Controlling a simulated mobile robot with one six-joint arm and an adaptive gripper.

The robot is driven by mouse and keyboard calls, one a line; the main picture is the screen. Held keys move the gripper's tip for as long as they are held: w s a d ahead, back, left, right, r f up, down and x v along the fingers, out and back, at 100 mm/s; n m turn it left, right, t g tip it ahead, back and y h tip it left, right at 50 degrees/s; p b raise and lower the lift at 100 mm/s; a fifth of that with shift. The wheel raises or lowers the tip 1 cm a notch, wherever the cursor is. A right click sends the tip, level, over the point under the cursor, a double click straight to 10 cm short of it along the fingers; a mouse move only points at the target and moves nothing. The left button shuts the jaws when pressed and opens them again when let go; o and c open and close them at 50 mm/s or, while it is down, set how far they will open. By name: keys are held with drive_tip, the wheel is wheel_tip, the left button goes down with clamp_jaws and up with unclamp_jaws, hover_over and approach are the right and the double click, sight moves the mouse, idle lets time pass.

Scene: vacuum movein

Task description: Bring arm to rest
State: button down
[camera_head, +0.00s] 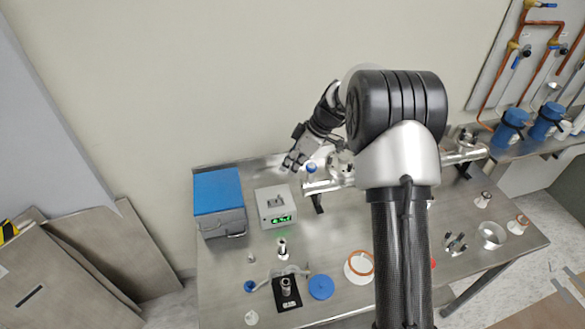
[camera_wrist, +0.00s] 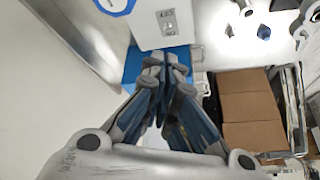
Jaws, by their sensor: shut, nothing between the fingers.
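My gripper (camera_head: 294,161) shows in the head view above the back of the metal table (camera_head: 240,297), right of the blue box and beside the metal pipe assembly (camera_head: 322,186). In the wrist view my gripper (camera_wrist: 162,68) has its fingers together, with nothing seen between them. My arm reaches up from the bottom of the head view, bends at a large dark joint, and hides part of the table and pipe.
A blue box (camera_head: 218,192) and a grey controller (camera_head: 276,206) with a lit green display stand at the back left. Several small fittings, a blue disc (camera_head: 321,287) and a copper ring (camera_head: 361,263) lie in front. Blue pumps (camera_head: 511,125) stand at right. A wall rises behind.

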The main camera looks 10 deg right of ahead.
drive_tip(key=shift+a, duration=0.15)
drive_tip(key=s+a+r+m+h, duration=0.25)
drive_tip(key=s+r+m, duration=0.25)
drive_tip(key=s+r, duration=1.1)
drive_tip(key=s+d+m+t+h, duration=0.1)
drive_tip(key=s+m, duration=0.6)
drive_tip(key=s, duration=1.4)
drive_tip(key=shift+s+r+t+h, duration=0.3)
drive_tip(key=shift+s+t+h, duration=0.05)
drive_tip(key=shift+t+h, duration=0.55)
